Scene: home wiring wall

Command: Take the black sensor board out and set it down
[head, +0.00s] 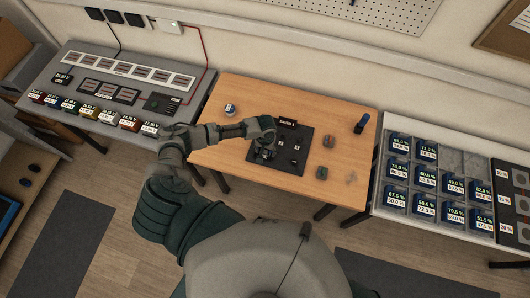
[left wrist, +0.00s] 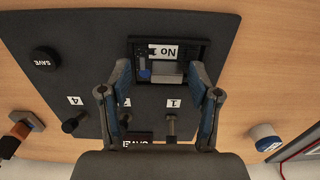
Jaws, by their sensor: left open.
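The black sensor board (left wrist: 142,68) appears to be the small board with a white "No" label, a blue part and a silver block, in a black square frame on the dark panel (left wrist: 215,28). In the head view the dark panel (head: 290,166) lies on the wooden table. My left gripper (left wrist: 160,76) is open, its fingertips at either side of the frame's near edge, with nothing visibly held. In the head view the left gripper (head: 267,146) is over the panel's left part and hides the board there. My right gripper is not in view.
The panel carries a round SAVE button (left wrist: 47,62) and several knobs, one beside label 4 (left wrist: 74,121). Bare wood surrounds the panel.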

